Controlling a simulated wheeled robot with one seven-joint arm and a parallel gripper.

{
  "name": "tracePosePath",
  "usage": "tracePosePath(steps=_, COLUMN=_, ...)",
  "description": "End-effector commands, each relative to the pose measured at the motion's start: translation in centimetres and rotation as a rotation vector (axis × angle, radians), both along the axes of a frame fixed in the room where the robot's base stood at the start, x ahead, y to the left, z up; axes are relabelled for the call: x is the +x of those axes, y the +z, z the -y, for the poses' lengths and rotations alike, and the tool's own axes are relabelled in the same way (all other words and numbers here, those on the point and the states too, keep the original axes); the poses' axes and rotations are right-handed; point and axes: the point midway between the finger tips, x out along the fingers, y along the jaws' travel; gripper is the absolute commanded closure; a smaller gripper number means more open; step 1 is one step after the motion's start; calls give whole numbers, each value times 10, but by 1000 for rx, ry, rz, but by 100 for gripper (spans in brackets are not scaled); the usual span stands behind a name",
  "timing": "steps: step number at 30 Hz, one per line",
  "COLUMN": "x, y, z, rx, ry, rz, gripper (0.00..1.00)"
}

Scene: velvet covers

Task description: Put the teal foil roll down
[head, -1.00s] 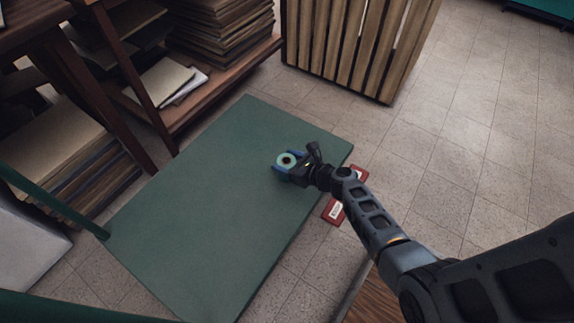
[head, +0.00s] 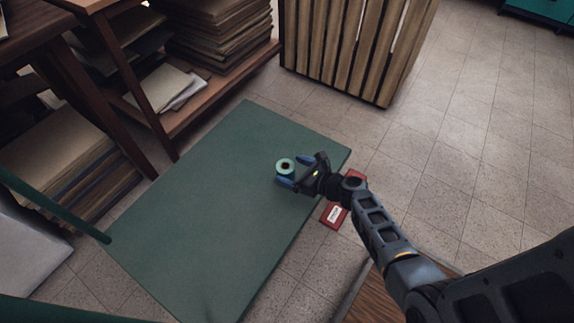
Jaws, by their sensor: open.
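The teal foil roll (head: 286,167) is a small pale teal ring with a dark hole in its top. It stands on the green board (head: 200,220), towards the far right part of it. My gripper (head: 294,172) is open, with its blue fingertips spread just right of the roll. The near finger is close to the roll's lower side; I cannot tell whether it touches. The roll's lower right side is partly hidden by that finger.
A red item with a white label (head: 334,214) lies on the floor by the board's right edge. A slatted wooden crate (head: 345,45) stands behind. Shelves with stacked boards (head: 220,35) are at the back left. The tiled floor (head: 460,150) on the right is clear.

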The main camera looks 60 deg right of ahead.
Motion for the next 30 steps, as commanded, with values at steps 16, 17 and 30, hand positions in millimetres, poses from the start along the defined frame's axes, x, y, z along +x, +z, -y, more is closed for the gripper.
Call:
tracePosePath(steps=16, x=-77, y=33, z=-5, rx=-1, ry=-1, rz=1, gripper=7)
tracePosePath(steps=17, x=-77, y=34, z=-5, rx=-1, ry=-1, rz=1, gripper=7)
tracePosePath(steps=30, x=-130, y=23, z=-83, rx=-443, ry=261, rz=-219, gripper=7)
